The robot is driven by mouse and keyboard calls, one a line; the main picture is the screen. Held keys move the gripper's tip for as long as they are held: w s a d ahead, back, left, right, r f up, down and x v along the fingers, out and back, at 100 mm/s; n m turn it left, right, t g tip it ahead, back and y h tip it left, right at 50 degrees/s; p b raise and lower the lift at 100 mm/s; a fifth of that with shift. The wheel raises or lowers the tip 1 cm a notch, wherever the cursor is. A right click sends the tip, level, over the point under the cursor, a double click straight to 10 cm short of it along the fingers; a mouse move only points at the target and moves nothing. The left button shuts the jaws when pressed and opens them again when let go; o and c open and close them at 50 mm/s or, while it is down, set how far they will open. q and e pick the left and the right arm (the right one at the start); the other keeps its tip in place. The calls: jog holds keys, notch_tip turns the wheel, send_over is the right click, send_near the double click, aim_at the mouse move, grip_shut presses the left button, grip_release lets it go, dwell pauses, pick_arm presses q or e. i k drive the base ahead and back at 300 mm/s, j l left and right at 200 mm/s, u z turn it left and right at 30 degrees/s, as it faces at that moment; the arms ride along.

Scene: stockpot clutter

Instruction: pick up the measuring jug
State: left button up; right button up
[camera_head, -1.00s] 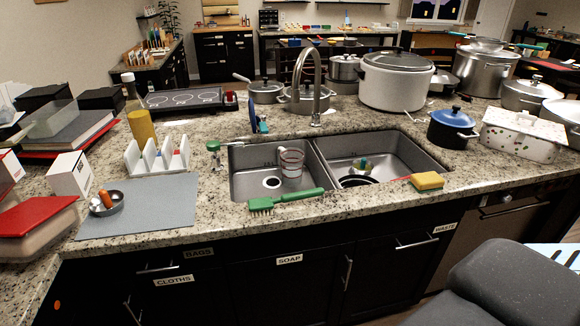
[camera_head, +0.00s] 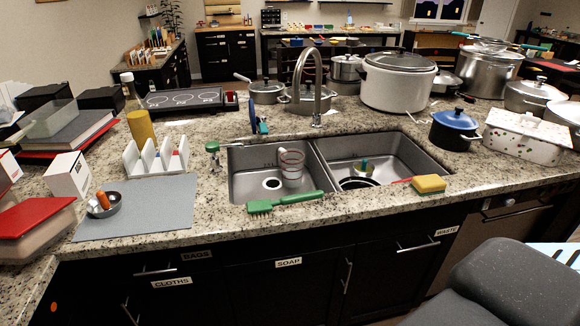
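A dark grey part of my own body fills the lower right corner of the head view. Neither of my grippers shows in the frame.
A green brush (camera_head: 285,201) lies along the sink's front edge, before the jug. The faucet (camera_head: 316,90) rises behind the sink. A yellow sponge (camera_head: 429,184) lies at the front right. A white rack (camera_head: 155,158) and grey mat (camera_head: 140,208) are left. Pots crowd the right.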

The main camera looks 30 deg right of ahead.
aim_at(289, 166)
jog(key=i+l, duration=0.15)
jog(key=l, duration=0.25)
jog(key=i+l+u, duration=0.1)
jog(key=l, duration=0.35)
jog(key=i+l+u, duration=0.1)
jog(key=l, duration=0.3)
jog(key=i+l, duration=0.15)
jog(key=l, duration=0.3)
